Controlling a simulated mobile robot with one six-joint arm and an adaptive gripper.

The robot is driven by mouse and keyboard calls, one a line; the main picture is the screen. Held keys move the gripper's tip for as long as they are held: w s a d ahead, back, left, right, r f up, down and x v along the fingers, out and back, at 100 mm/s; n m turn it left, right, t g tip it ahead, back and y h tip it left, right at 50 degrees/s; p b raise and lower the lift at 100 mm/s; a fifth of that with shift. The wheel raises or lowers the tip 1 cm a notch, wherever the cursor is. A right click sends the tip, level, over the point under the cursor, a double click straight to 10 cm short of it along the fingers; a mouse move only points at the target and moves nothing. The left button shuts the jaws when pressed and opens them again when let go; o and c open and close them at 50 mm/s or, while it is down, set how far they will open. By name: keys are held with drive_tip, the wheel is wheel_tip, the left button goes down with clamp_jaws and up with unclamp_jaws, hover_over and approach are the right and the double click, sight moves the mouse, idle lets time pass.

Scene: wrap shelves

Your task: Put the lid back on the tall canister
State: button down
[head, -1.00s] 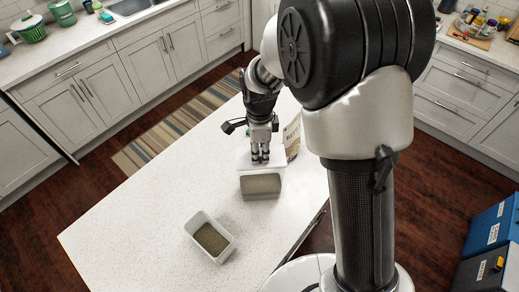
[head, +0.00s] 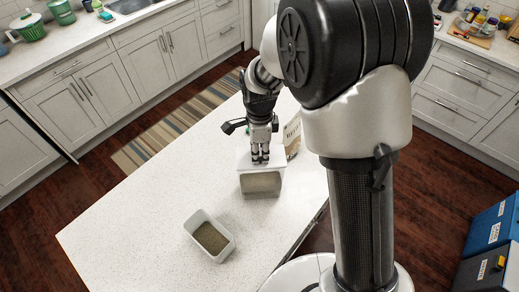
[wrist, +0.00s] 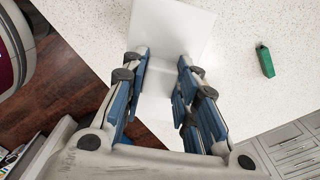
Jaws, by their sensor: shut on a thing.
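The tall canister (head: 261,183) is on the pale counter, a boxy container with white edges and a tan front. The white, flat, square lid (head: 244,158) is at its top; I cannot tell whether it is seated or just above. My gripper (head: 260,160) points down and is shut on the lid. In the wrist view, the lid (wrist: 176,28) spreads out beyond and between the fingertips (wrist: 162,58).
An open white container (head: 228,241) with brown grainy contents stands nearer on the counter (head: 130,225). A printed beige packet (head: 292,136) stands just right of my gripper. A small green object (wrist: 265,61) lies on the counter in the wrist view. The counter's left part is clear.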

sight(260, 152)
idle(0.3)
drive_tip(key=c, duration=1.2)
unclamp_jaws()
drive_tip(key=shift+o, duration=0.7)
drive_tip(key=o, duration=0.4)
drive_tip(key=shift+o, duration=0.2)
drive_tip(key=shift+r+p, duration=2.5)
drive_tip(key=shift+r, duration=1)
